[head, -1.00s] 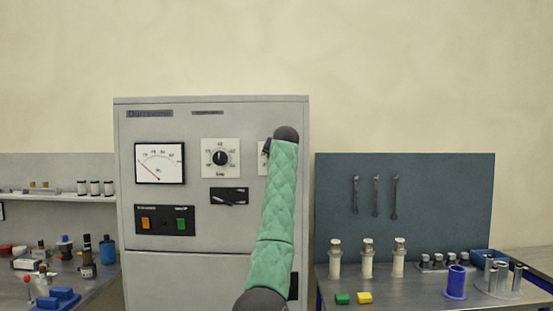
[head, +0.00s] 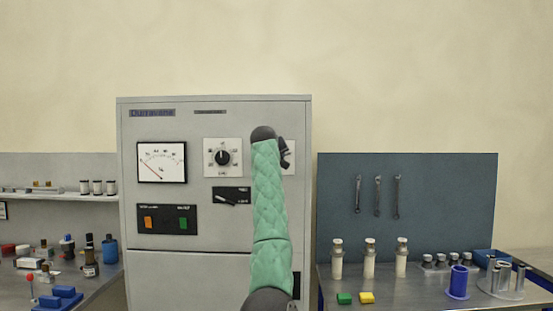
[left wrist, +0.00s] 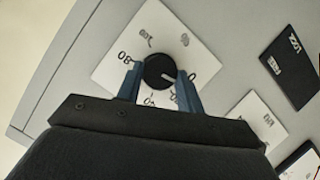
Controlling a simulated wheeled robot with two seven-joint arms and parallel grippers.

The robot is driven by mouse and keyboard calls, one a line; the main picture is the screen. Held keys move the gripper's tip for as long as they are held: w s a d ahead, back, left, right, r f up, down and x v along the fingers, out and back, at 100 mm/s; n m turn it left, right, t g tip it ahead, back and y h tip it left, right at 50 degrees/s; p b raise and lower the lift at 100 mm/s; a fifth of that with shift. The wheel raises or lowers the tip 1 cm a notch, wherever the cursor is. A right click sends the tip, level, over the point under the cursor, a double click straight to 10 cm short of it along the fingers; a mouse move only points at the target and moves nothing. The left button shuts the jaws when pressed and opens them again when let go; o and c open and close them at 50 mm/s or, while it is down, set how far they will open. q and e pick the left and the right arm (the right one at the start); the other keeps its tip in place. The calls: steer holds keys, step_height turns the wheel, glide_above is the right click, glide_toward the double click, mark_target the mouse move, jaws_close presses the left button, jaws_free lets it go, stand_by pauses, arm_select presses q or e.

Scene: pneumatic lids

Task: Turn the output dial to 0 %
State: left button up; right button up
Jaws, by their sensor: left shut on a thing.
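A black round dial knob (left wrist: 158,70) sits on a square white scale plate (left wrist: 130,38) in the left wrist view. The two blue fingers of my left gripper (left wrist: 160,84) are shut on the knob, one on each side. A pale mark on the knob points right, toward the right finger. Numerals ring the knob, partly covered by the fingers. In the head view my left gripper (head: 286,154) is at the cabinet's upper right dial plate (head: 290,146), mostly hidden by my green-sleeved arm. My right gripper is not in view.
The grey cabinet (head: 215,275) also carries a needle gauge (head: 162,162), another dial (head: 222,157), a small black switch panel (head: 232,196) and orange and green buttons. Cluttered benches stand on both sides. Wrenches hang on the right board (head: 430,190).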

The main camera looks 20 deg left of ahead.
arm_select(q)
steer(key=shift+f+n+t+h, duration=0.2)
steer(key=shift+n+h, duration=0.15)
steer(key=shift+n, duration=0.3)
steer(key=shift+f+n+t+h, duration=0.1)
steer(key=shift+n+t+h, duration=0.2)
steer(key=shift+n, duration=0.35)
steer(key=o, duration=1)
steer(key=shift+w, duration=0.1)
steer(key=shift+r, duration=0.1)
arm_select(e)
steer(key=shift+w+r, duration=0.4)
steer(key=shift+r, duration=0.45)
arm_select(q)
steer(key=b+v, duration=0.3)
steer(key=v, duration=0.4)
steer(key=shift+s, duration=0.35)
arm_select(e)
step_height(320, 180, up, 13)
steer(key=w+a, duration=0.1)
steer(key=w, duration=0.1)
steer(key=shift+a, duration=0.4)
